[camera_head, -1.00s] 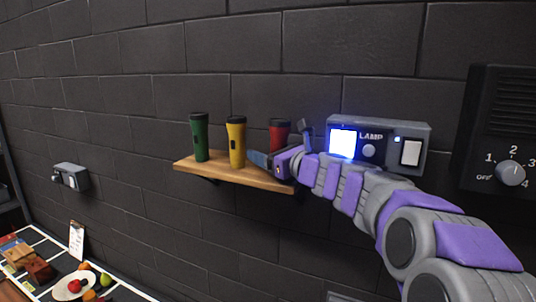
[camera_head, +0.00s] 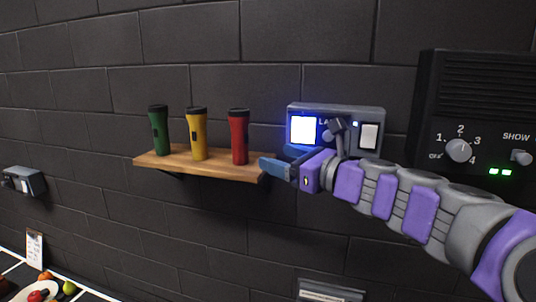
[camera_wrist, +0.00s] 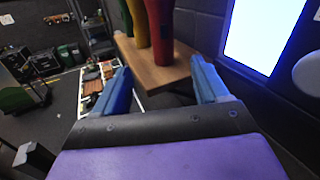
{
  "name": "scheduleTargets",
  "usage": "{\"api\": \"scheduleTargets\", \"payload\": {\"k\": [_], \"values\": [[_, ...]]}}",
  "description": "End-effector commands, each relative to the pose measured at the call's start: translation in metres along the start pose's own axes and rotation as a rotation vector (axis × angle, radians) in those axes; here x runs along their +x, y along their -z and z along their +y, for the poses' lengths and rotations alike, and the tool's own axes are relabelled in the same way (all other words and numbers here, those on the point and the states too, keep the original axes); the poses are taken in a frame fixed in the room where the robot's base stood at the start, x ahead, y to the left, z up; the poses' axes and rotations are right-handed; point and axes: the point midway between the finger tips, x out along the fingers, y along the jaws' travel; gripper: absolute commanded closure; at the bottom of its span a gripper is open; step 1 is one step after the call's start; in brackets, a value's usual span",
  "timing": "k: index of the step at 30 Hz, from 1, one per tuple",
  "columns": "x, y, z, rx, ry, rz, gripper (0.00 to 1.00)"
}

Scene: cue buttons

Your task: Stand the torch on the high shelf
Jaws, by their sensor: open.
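Three torches stand upright on the wooden wall shelf (camera_head: 219,169): a green torch (camera_head: 160,132) at the left, a yellow torch (camera_head: 197,135) in the middle and a red torch (camera_head: 239,138) at the right. My gripper (camera_head: 270,160) is open and empty, just right of the shelf's right end and apart from the red torch. In the wrist view the shelf (camera_wrist: 150,68) lies beyond the spread blue fingers, with the red torch (camera_wrist: 159,32) nearest; the torch tops are cut off there.
A lit lamp box (camera_head: 374,115) is on the wall behind my gripper. A dial panel (camera_head: 440,120) is at the right. A small wall box (camera_head: 28,180) is at the left. A plate of fruit (camera_head: 35,291) is at the lower left. Wall below the shelf is clear.

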Motion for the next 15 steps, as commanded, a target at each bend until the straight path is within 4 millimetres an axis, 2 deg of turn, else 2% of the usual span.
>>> {"api": "scheduleTargets", "payload": {"k": [4,11,13,15], "values": [[-0.008,-0.001,0.000,-0.002,-0.001,0.000,0.27],[-0.009,0.000,0.001,-0.004,-0.003,0.001,0.27],[-0.008,0.003,0.009,-0.035,-0.019,0.014,0.27],[-0.006,0.011,0.031,-0.120,-0.067,0.052,0.27]]}}
